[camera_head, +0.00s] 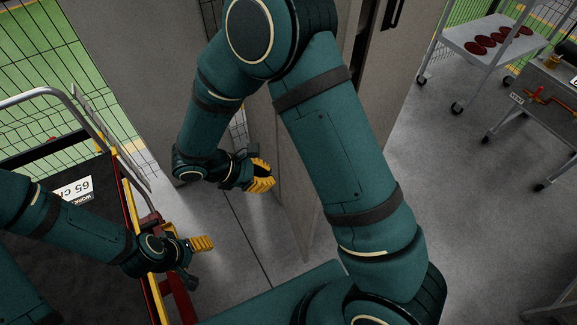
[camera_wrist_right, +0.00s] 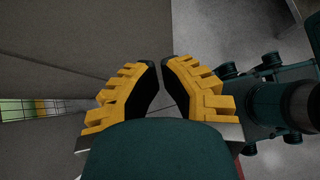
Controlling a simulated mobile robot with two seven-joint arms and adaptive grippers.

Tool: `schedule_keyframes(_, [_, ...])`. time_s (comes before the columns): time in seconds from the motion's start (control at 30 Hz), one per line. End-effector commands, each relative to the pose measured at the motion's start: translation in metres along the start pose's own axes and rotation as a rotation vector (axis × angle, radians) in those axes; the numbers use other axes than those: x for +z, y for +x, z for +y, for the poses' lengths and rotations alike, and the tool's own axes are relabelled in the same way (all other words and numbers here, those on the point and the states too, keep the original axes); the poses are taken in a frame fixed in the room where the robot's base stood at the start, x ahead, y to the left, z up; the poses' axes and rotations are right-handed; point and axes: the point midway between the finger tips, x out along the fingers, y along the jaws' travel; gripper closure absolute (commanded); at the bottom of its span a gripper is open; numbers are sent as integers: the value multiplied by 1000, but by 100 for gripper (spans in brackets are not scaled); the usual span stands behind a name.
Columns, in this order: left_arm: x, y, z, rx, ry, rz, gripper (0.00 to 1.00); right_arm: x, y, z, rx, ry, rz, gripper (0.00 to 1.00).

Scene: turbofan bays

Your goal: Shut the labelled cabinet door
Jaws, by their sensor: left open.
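A tall grey door panel (camera_head: 291,165) stands swung out from the grey cabinet in the head view. Its lower corner points toward me, and no label shows on it. My right gripper (camera_head: 262,177) is just left of this panel; I cannot tell whether it touches. In the right wrist view, a narrow gap shows between the yellow fingers of the right gripper (camera_wrist_right: 161,78), with nothing held. A plain grey surface (camera_wrist_right: 85,40) fills the left of that view. My left gripper (camera_head: 203,244) is open and empty, lower left of the panel, beside a red-and-yellow cart edge.
A dark cart (camera_head: 83,240) with a sign and grey rail stands at left. Another grey panel (camera_head: 125,85) stands at upper left. A trolley with dark red discs (camera_head: 480,42) and a grey bench (camera_head: 545,95) are at right. Floor (camera_head: 455,200) between is clear.

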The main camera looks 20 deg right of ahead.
Motion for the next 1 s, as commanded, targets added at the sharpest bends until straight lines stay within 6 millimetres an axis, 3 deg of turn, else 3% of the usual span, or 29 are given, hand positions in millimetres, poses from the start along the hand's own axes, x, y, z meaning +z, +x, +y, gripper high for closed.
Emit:
schedule_keyframes(0.57, [4, 9, -3, 1, 3, -9, 34, -1, 101, -2, -7, -1, -1, 100])
schedule_keyframes(0.8, [4, 7, -3, 1, 2, -8, 34, 22, 121, -1, -4, 1, 1, 100])
schedule_keyframes(1.0, [4, 7, -3, 1, 2, -7, 34, 27, 127, -1, -3, 0, 1, 100])
